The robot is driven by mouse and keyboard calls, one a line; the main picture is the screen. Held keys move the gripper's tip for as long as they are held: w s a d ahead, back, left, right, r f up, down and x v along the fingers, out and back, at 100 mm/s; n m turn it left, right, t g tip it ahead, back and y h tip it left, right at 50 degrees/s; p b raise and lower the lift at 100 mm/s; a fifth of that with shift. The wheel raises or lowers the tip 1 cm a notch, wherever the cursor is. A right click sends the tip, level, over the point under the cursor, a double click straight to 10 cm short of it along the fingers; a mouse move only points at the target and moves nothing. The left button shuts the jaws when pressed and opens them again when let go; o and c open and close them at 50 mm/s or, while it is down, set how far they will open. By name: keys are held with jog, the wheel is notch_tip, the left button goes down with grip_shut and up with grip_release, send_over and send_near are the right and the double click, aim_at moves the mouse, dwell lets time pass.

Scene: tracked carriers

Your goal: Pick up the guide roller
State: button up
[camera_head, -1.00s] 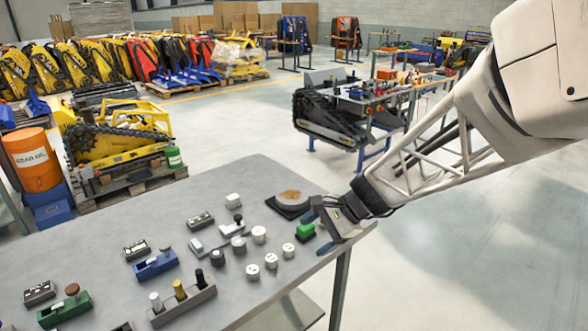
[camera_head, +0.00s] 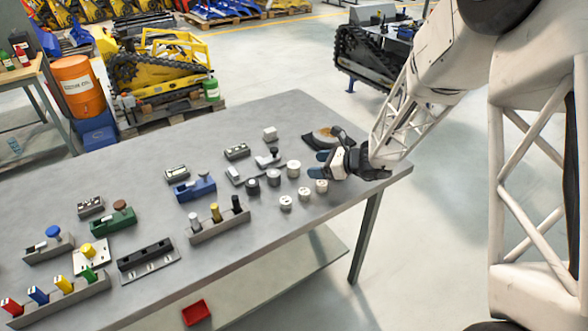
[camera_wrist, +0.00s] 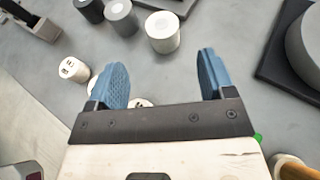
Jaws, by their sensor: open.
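My gripper (camera_head: 322,164) is open and empty over the right end of the grey table. Its two blue fingers show apart in the wrist view (camera_wrist: 162,68), with bare table between their tips. No label marks the guide roller, and I cannot tell which round piece it is. A white cylinder (camera_head: 293,167) stands left of my gripper; a white cylinder (camera_wrist: 162,32) also stands beyond the fingertips in the wrist view. Two darker grey cylinders (camera_head: 252,186) (camera_head: 273,177) stand farther left. Small white round pieces (camera_head: 305,193) lie nearer the front edge; one is partly hidden behind the left finger.
A round tan-topped disc on a dark pad (camera_head: 313,142) lies behind my gripper. A grey rack with pegs (camera_head: 220,226), a blue block (camera_head: 195,189) and a green block (camera_head: 113,221) stand to the left. The table's right edge (camera_head: 400,172) is close to my gripper.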

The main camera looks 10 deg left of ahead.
aim_at(297, 165)
jog(key=shift+w+f, duration=0.15)
jog(key=shift+f, duration=0.05)
jog(key=shift+a, duration=0.2)
jog(key=shift+x, duration=1.2)
jog(key=shift+x, duration=2.55)
